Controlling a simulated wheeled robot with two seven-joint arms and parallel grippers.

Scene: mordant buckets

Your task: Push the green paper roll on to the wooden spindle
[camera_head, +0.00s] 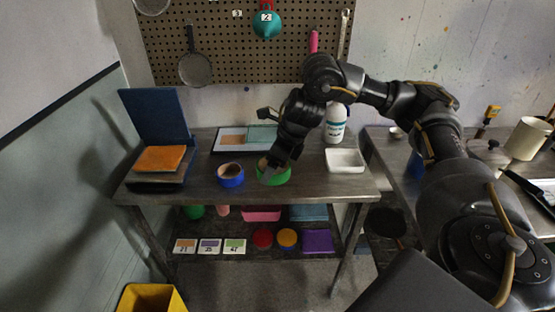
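A green ring-shaped roll (281,178) lies on the wooden bench, just right of a similar blue roll (230,182). My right arm comes in from the right. Its gripper (271,173) points down at the green roll and covers part of it. I cannot tell whether the fingers touch the roll or are open or shut. I cannot make out a wooden spindle; it may be hidden or too small to tell. My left gripper is not in view.
The bench (200,196) also bears a blue open case with an orange pad (160,158), a framed board (232,139), a white bottle (335,125) and a white tray (345,167). The lower shelf holds cards and coloured items. A yellow bin (150,300) stands at front left.

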